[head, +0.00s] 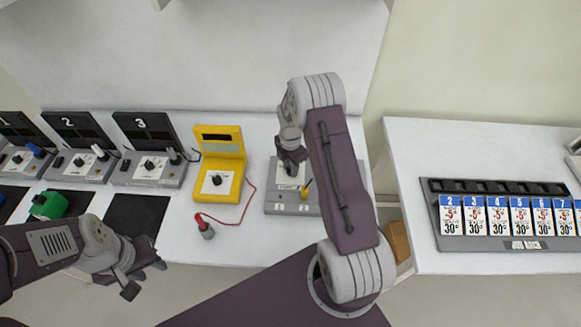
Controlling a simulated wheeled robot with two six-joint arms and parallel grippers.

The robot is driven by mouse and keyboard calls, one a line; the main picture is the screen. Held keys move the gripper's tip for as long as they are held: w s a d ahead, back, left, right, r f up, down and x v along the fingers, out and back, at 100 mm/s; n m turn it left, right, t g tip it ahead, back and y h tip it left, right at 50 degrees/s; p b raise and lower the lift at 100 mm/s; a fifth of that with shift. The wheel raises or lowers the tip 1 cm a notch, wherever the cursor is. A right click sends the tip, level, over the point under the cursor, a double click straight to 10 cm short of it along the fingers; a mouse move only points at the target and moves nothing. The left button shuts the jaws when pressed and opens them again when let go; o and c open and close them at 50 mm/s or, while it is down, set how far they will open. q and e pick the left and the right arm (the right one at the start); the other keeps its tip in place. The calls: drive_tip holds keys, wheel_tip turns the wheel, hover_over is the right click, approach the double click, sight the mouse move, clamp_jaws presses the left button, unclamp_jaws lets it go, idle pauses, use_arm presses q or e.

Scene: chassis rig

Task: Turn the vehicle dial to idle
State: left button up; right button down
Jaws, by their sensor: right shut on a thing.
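A grey control panel (283,208) lies on the white table in the middle of the head view, with a small yellow-tipped lever (306,185) on it. My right gripper (290,170) points down onto the upper part of this panel and is shut on what appears to be its dial. The gripper hides the dial, so its setting cannot be read. My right arm covers the panel's right side. My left gripper (147,278) is open and empty, low at the left, in front of the table's edge and away from the panel.
A yellow meter (222,165) with a red lead and probe (206,228) stands left of the panel. Several grey numbered units (150,168) and a green block (48,205) lie further left. A rack of price-like cards (497,216) sits on the right table.

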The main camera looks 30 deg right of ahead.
drive_tip(key=shift+w+d+r+n, duration=0.1)
drive_tip(key=shift+w+r+n, duration=0.1)
drive_tip(key=shift+n, duration=0.2)
drive_tip(key=c, duration=1.2)
unclamp_jaws()
drive_tip(key=shift+o, duration=0.5)
drive_tip(key=shift+s, duration=0.15)
wheel_tip(320, 180, up, 9)
drive_tip(key=b, duration=0.1)
